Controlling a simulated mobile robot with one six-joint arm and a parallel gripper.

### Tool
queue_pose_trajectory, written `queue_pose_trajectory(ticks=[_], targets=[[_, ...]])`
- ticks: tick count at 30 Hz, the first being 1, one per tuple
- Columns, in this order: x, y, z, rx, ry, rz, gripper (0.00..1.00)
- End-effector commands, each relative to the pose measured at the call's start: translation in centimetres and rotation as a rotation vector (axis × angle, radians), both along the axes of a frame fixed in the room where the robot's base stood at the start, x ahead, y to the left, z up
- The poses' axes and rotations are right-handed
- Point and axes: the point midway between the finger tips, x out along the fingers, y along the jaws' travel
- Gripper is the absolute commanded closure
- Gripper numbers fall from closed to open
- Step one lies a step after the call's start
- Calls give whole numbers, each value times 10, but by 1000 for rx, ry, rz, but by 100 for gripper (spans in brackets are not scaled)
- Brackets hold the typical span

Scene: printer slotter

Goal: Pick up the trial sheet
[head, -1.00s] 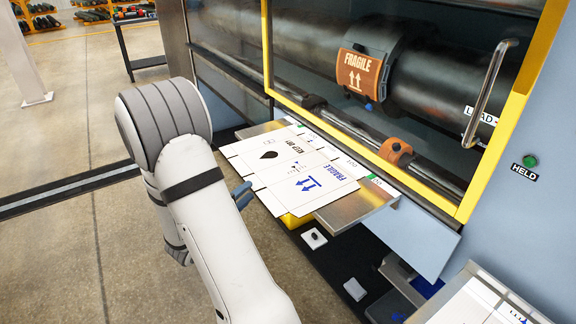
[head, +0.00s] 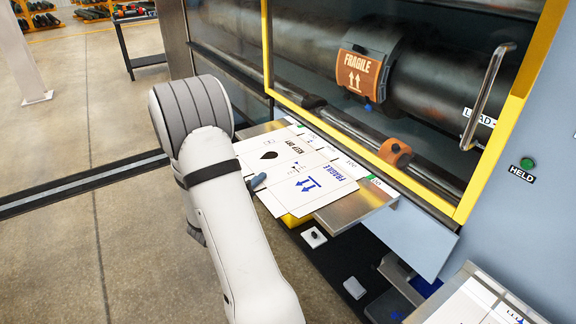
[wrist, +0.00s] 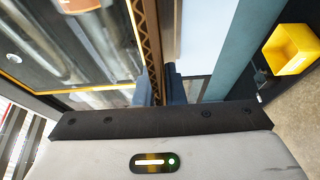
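The trial sheet, a flat white board (head: 326,188) printed with FRAGILE, KEEP DRY, arrows and a drop, lies on a metal shelf in front of the machine. My gripper (head: 257,181) is at its near left edge in the head view, mostly hidden behind my arm. In the wrist view my gripper's dark blue fingers (wrist: 160,88) stand apart, with a brown corrugated edge (wrist: 151,40) running down toward the gap between them. Whether the fingers touch it is not clear.
The yellow-framed machine window (head: 407,178) stands right behind the shelf (head: 352,208). A yellow bin (wrist: 291,49) shows at the right in the wrist view. Another stack of printed sheets (head: 478,303) is at the lower right. Open floor lies to the left.

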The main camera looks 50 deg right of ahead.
Motion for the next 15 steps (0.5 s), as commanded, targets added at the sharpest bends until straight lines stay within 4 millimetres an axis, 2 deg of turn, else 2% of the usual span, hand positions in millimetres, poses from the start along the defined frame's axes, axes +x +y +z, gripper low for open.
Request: queue_pose_trajectory(ticks=[3,15], targets=[[0,0,0,0,0,0,100],[0,0,0,0,0,-1,100]])
